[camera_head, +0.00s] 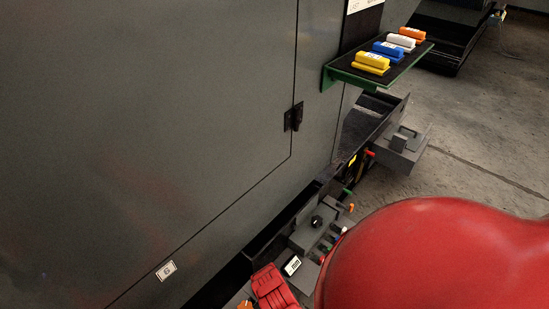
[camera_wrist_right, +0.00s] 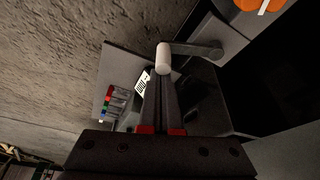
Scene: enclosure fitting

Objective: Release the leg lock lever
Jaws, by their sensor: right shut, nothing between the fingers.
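In the right wrist view a lever with a pale cylindrical knob (camera_wrist_right: 163,58) and a dark grey arm (camera_wrist_right: 192,49) sits on a grey unit; I take it as the leg lock lever. Its arm runs right from the knob to a rounded end. My right gripper (camera_wrist_right: 161,82) is shut and empty. Its fingertips appear just below the knob in the picture; I cannot tell whether they touch it. I cannot make out this lever in the head view, where a large red part of mine covers the lower right. My left gripper is not in view.
A large grey cabinet wall (camera_head: 170,120) fills the left. A green-edged shelf (camera_head: 340,79) carries several coloured blocks. Below are a grey control unit (camera_head: 317,222), a red ribbed object (camera_head: 272,287) and another grey box (camera_head: 402,152). Bare concrete floor (camera_head: 480,140) lies right.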

